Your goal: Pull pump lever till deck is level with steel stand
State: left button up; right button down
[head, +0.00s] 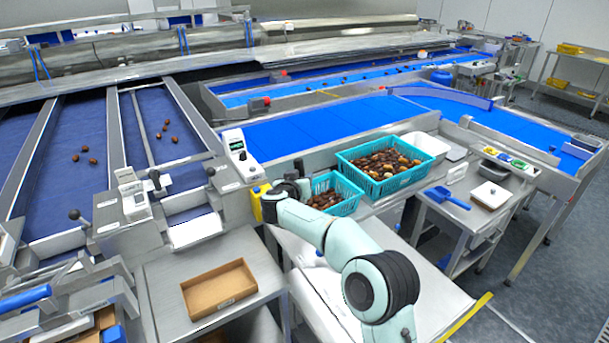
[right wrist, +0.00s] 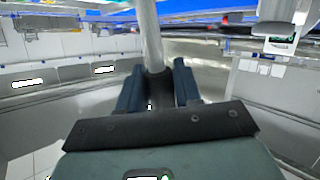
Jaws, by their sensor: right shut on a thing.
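A pale metal rod, which I take for the pump lever (right wrist: 150,38), runs up from between the dark fingers of my right gripper (right wrist: 156,88) in the right wrist view. The fingers are shut around it. In the head view my right gripper (head: 284,190) is beside a yellow part (head: 262,202), and the lever cannot be made out there. A pale grey surface with a yellow edge strip (head: 478,308), possibly the deck, lies below my arm and is partly hidden. A steel stand (head: 158,292) is left of it; their heights are hard to compare. My left gripper is out of view.
A brown tray (head: 219,300) lies on the steel stand. Teal crates of dates (head: 400,182) stand beyond my arm, by the blue conveyor (head: 325,120). A side table with a blue scoop (head: 440,195) is at right. Grey floor is open at far right.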

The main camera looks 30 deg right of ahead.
jog(key=shift+w+a+f, duration=0.15)
jog(key=shift+w+a, duration=0.15)
jog(key=shift+w, duration=0.2)
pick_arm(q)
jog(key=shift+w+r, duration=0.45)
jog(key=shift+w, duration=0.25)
pick_arm(e)
jog(key=shift+f, duration=0.1)
jog(key=shift+w, duration=0.1)
